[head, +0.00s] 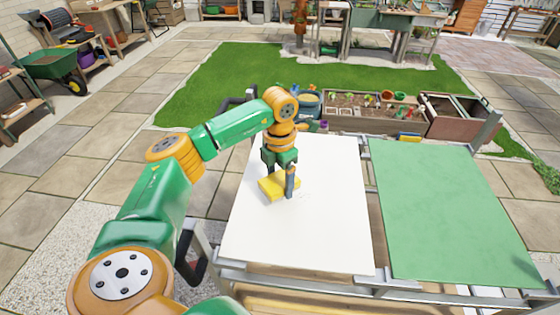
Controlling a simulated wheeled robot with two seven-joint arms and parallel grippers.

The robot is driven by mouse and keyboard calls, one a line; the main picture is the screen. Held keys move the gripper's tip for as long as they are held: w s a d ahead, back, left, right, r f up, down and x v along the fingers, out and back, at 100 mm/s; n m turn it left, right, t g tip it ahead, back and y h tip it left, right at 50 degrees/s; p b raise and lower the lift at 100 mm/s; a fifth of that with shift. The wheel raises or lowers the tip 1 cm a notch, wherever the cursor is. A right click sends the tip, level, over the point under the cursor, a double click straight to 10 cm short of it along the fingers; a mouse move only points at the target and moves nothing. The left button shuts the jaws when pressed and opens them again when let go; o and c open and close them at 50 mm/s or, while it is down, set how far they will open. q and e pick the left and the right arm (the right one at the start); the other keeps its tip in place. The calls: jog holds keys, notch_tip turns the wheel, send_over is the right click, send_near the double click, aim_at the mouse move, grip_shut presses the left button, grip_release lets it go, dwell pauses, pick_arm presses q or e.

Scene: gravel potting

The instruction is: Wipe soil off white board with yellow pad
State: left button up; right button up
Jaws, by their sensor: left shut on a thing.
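The white board (310,240) lies flat in front of me, left of a green board. My left gripper (290,188) points down over the upper left part of the white board and is shut on the yellow pad (270,189). The pad is at or just above the board's surface; I cannot tell whether it touches. A few faint specks show on the board just right of the gripper, too small to identify surely as soil. The rest of the visible board looks clean. The board under the pad and gripper is hidden. My right gripper is not in view.
The green board (450,215) lies bare to the right, across a narrow metal-framed gap. A planter box (350,122) with plants, pots and tools stands behind the white board. The front of the white board is clear.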

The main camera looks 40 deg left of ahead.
aim_at(279, 180)
pick_arm(q)
jog(key=shift+r+p, duration=0.3)
jog(key=shift+r, duration=0.4)
notch_tip(279, 180, up, 2)
jog(key=shift+a+r+p, duration=0.1)
jog(key=shift+a+p, duration=0.05)
jog(key=shift+p, duration=0.8)
jog(key=shift+r, duration=0.2)
